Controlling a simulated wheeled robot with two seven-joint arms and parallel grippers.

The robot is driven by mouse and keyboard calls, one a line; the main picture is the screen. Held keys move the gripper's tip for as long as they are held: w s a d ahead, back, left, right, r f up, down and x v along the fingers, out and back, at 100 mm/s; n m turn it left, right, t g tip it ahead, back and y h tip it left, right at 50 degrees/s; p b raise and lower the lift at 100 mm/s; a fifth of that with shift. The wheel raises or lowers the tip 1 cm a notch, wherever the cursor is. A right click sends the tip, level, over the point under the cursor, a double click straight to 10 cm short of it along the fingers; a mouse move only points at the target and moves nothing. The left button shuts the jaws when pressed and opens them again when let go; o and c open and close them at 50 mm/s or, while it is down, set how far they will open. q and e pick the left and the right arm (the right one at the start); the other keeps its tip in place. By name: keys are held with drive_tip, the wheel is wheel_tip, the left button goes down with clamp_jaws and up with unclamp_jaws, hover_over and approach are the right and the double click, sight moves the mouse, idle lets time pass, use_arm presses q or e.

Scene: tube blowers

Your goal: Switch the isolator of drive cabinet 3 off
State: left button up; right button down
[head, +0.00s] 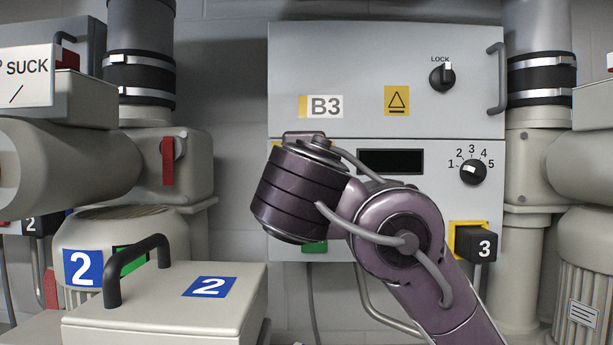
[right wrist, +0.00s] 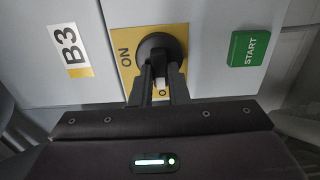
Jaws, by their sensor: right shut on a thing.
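Drive cabinet 3 (head: 385,80), labelled B3, is the grey cabinet in the middle of the head view. Its isolator is hidden there behind my right arm and gripper. In the right wrist view the isolator's round black knob (right wrist: 157,48) sits on a yellow plate (right wrist: 126,67). ON is printed at the plate's left side and O near its lower edge. The two fingers of my right gripper (right wrist: 160,90) are shut on the knob's handle. The handle's white tip shows between them and points down toward the O mark. My left gripper is not in view.
A green START button (right wrist: 248,48) is beside the isolator. The cabinet front also has a LOCK switch (head: 442,79), a 1–5 selector (head: 473,171) and a dark display (head: 390,161). A grey box marked 2 (head: 165,305) with a black handle stands at front left. Pipes flank the cabinet.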

idle(0.3)
drive_tip(key=c, duration=1.4)
unclamp_jaws()
drive_tip(key=s+b, duration=0.3)
drive_tip(key=s, duration=0.4)
drive_tip(key=shift+s+b, duration=0.3)
drive_tip(key=shift+s, duration=0.1)
drive_tip(key=shift+f, duration=0.1)
